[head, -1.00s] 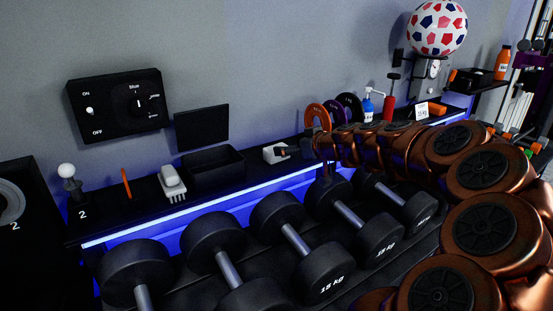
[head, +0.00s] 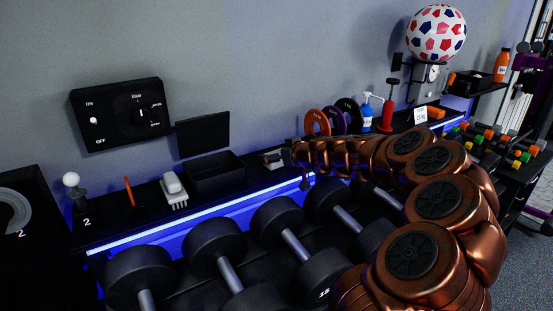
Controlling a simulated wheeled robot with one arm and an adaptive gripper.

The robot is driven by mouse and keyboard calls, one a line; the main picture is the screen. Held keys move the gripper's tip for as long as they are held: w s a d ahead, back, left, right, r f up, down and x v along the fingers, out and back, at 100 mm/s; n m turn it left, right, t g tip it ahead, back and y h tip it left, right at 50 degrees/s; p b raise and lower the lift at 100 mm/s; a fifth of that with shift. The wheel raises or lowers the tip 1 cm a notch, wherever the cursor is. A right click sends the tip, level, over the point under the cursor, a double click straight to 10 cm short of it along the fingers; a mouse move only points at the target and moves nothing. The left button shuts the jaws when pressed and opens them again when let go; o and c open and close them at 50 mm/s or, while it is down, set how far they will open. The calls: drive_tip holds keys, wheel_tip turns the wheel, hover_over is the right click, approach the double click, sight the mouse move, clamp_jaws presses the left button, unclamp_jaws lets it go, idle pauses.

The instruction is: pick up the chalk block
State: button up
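A small whitish block (head: 272,160), which looks like the chalk block, lies on the black shelf to the right of a black open box. It is small and partly dark in the picture, so its identity is not certain. My gripper (head: 291,156) is at the end of my copper-coloured arm, just right of the block and very close to it. Whether it touches the block cannot be seen. The fingers are dark, small and partly hidden by the wrist, so their opening does not show.
A black box with a raised lid (head: 214,176) and a white brush (head: 174,191) stand left of the block. Coloured plates (head: 317,122), a blue bottle (head: 367,112) and a red pump-like item (head: 388,112) stand right, behind my arm. Large dumbbells (head: 290,232) fill the rack below.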

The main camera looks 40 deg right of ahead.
drive_tip(key=shift+c, duration=0.2)
drive_tip(key=c, duration=1.1)
drive_tip(key=shift+o, duration=0.2)
